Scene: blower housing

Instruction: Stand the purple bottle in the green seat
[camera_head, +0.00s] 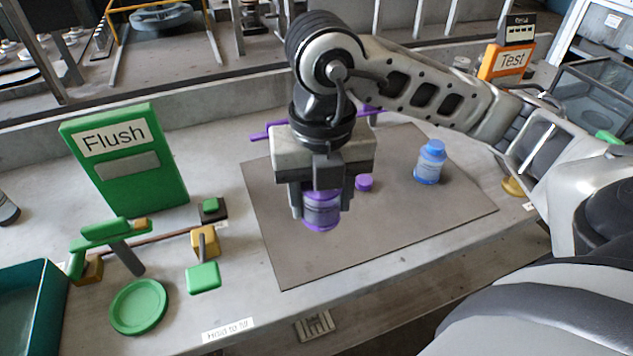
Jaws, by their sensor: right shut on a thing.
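My right gripper (321,195) is shut on the purple bottle (322,215) and points down. The bottle is roughly upright between the fingers, which hide its upper part and sides. It is over the grey mat, and I cannot tell whether its base touches the mat. A round green dish with a raised rim (138,306), which looks like the green seat, lies empty on the table at the lower left, well apart from the gripper. My left gripper is not in view.
A blue bottle (430,162) and a small purple piece (363,182) are on the grey mat (400,215). A green lever (110,235), a green pad (203,278) and the green Flush panel (125,160) surround the dish. A teal bin (40,310) is at the left edge.

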